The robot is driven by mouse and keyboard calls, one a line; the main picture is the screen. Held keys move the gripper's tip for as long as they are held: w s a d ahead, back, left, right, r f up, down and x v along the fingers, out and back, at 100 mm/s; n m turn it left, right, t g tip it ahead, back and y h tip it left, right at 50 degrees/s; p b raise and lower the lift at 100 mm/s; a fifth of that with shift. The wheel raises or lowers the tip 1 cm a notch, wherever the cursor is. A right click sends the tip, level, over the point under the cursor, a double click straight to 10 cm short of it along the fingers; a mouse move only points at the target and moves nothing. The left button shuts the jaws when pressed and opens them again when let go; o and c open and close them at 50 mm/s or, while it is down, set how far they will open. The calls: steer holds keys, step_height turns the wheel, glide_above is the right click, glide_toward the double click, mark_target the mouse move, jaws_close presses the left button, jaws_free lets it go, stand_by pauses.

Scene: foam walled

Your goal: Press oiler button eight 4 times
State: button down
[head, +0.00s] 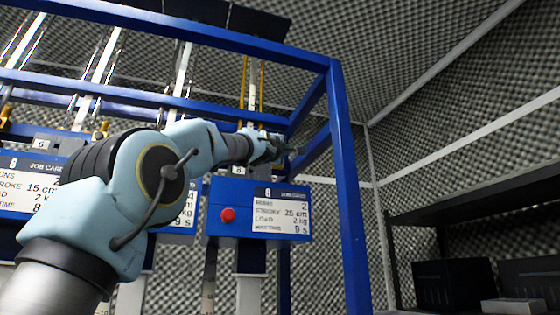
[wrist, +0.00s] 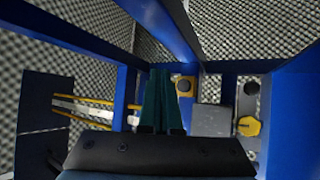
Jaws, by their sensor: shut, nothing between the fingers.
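My gripper (head: 292,151) reaches to the upper right corner of the blue rig in the head view, above the right-hand control box (head: 258,208). In the wrist view its teal fingers (wrist: 160,76) are together and empty. A small tag (head: 239,170) sits above this box; its number is too small to read surely. I cannot tell which part is oiler button eight. No contact is visible.
The box carries a red button (head: 228,214) and a job card (head: 281,212). A blue post (head: 348,200) and beams enclose the gripper closely. Yellow rods (wrist: 95,112) run at left in the wrist view. A dark shelf (head: 470,212) stands at right.

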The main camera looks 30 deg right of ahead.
steer(key=s, duration=0.1)
steer(key=s+p, duration=0.1)
steer(key=s, duration=0.1)
steer(key=shift+a, duration=0.2)
steer(key=w+d, duration=0.1)
steer(key=w, duration=0.7)
steer(key=shift+w, duration=0.4)
stand_by(2.0)
steer(key=shift+w+d, duration=0.1)
steer(key=shift+w, duration=0.3)
